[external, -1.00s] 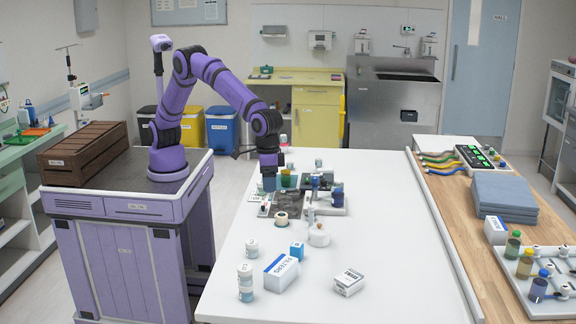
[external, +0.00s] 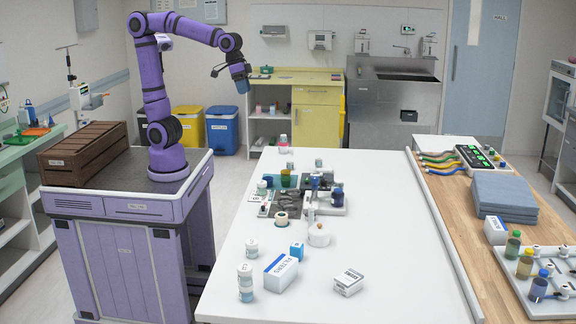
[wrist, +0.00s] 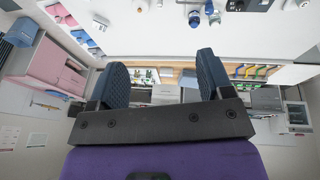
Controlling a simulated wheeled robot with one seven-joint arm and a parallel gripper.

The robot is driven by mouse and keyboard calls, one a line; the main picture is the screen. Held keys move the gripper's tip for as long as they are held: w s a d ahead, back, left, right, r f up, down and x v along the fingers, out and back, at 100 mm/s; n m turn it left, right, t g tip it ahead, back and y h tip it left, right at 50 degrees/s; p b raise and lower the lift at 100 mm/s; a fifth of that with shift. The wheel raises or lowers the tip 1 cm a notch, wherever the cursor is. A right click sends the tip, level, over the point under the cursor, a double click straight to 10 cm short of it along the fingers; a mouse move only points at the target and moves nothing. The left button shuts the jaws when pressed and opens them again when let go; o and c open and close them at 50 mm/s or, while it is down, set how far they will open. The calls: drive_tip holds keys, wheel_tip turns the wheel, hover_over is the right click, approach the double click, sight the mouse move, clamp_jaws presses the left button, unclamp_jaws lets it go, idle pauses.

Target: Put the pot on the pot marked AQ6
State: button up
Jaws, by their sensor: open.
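My gripper (external: 241,84) is raised high above the far left of the white table, tilted down. In the wrist view its two dark blue fingers (wrist: 163,62) stand apart with nothing between them. Small white-lidded pots stand on the table: one stacked on another (external: 245,282) at the front left, one alone (external: 252,247) just behind, one (external: 262,187) by the dark tray and one (external: 319,163) farther back. Their labels are too small to read, so I cannot tell which is AQ6.
The table's right side is clear.

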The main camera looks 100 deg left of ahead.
drive_tip(key=s+a+f+t, duration=0.1)
drive_tip(key=s+a+f, duration=0.1)
drive_tip(key=s+a, duration=0.3)
drive_tip(key=s+a+f+y, duration=0.1)
drive_tip(key=s+a+f, duration=0.2)
drive_tip(key=s, duration=0.9)
drive_tip(key=shift+s+a+m+t+y, duration=0.3)
drive_tip(key=shift+s+a+m+t, duration=0.1)
drive_tip(key=shift+a, duration=0.6)
